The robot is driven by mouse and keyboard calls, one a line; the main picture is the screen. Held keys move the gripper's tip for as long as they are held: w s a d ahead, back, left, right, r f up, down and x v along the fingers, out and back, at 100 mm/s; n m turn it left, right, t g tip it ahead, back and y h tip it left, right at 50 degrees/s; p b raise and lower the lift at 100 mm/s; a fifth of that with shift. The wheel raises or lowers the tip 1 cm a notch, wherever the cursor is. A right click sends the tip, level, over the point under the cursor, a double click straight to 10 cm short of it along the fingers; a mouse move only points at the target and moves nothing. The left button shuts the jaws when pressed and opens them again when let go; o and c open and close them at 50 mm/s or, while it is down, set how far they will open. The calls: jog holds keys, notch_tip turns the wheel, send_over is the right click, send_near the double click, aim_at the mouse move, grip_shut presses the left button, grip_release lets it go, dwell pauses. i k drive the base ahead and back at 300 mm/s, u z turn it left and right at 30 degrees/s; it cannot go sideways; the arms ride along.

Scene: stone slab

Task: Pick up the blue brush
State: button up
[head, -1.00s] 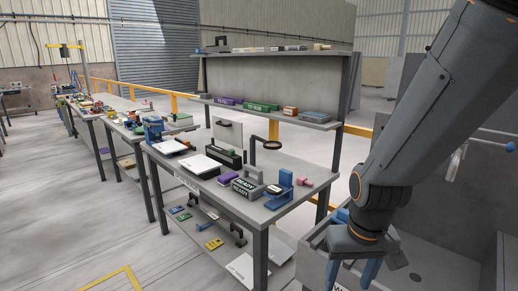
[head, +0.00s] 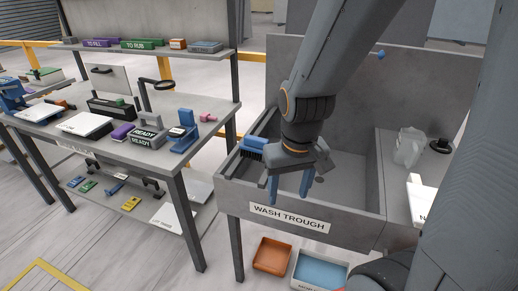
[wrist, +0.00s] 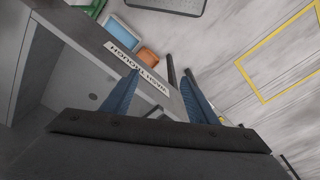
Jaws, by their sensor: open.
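The blue brush (head: 252,146) has a blue back and dark bristles. It rests at the left end of the wash trough (head: 347,222), on or against the rim; which of the two I cannot tell. My gripper (head: 290,198) hangs over the front left part of the trough, to the right of the brush and nearer the camera. Its two blue fingers are apart with nothing between them. In the wrist view, my gripper (wrist: 160,75) is also spread and empty, with the trough's label behind it. The brush does not show in the wrist view.
An orange bin (head: 272,255) and a light blue bin (head: 320,271) stand below the trough. A workbench (head: 205,128) with a shelf and several tools stands to the left.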

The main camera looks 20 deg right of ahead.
aim_at(251, 147)
jog(key=z, duration=0.55)
jog(key=k, duration=1.3)
jog(key=u, duration=0.2)
jog(key=i, duration=1.75)
jog(key=z, duration=0.55)
